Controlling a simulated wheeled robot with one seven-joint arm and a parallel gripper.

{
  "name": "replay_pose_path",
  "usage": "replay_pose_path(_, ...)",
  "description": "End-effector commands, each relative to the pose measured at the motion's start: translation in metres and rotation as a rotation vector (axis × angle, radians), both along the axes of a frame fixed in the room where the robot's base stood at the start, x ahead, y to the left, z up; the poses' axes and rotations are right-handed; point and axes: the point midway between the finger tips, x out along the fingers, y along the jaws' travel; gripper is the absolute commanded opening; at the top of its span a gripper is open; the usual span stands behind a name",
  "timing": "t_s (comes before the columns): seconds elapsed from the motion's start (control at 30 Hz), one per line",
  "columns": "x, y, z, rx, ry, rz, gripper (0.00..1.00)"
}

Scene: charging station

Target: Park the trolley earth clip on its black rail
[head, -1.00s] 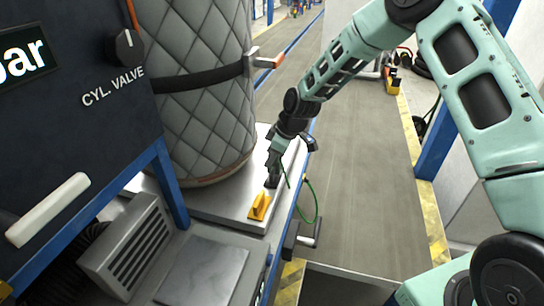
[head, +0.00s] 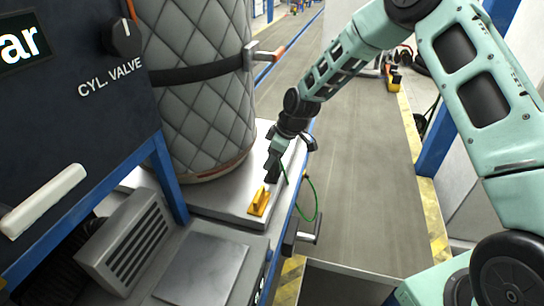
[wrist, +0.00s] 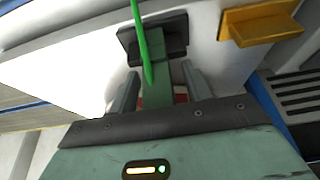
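The earth clip (wrist: 163,82) is a green piece with a green cable (wrist: 145,45) coming off it; the cable also hangs in a loop in the head view (head: 315,203). The clip's far end meets the black rail (wrist: 177,27), a dark block on the pale deck. How fully it is seated cannot be told. My gripper (wrist: 163,84) has one finger on each side of the clip, with visible gaps, so it looks open around it. In the head view my gripper (head: 273,168) points down at the deck, hiding most of the clip and rail.
A yellow block (head: 259,201) stands close to the rail on the trolley deck (head: 228,203); it also shows in the wrist view (wrist: 262,22). A quilted grey cylinder (head: 200,90) stands behind. A dark panel (head: 75,100) is at left.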

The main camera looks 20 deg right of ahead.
Motion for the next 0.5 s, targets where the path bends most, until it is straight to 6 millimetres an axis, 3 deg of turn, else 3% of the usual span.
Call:
replay_pose_path(0.27, -0.002, -0.005, 0.012, 0.000, -0.003, -0.002, 0.49)
replay_pose_path(0.5, -0.012, -0.022, 0.057, -0.001, -0.005, -0.003, 0.49)
